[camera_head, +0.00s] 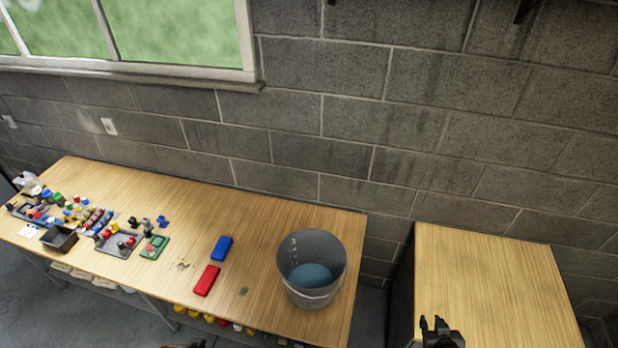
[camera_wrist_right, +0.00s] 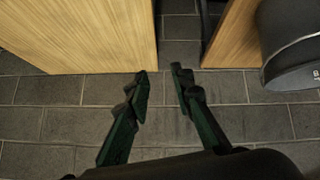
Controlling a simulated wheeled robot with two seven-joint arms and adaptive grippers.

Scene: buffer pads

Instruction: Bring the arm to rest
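My right gripper (camera_head: 440,332) shows at the bottom right of the head view, in front of the wooden top (camera_head: 495,265) of the right-hand cabinet. In the right wrist view its two dark green fingers (camera_wrist_right: 160,78) stand apart with nothing between them. Block wall shows behind the fingertips there.
A long wooden table (camera_head: 325,225) carries a grey bucket (camera_head: 312,265) with blue inside, a blue block (camera_head: 222,248), a red block (camera_head: 207,280) and small coloured parts on the left. A gap separates table and cabinet. The cabinet top looks bare.

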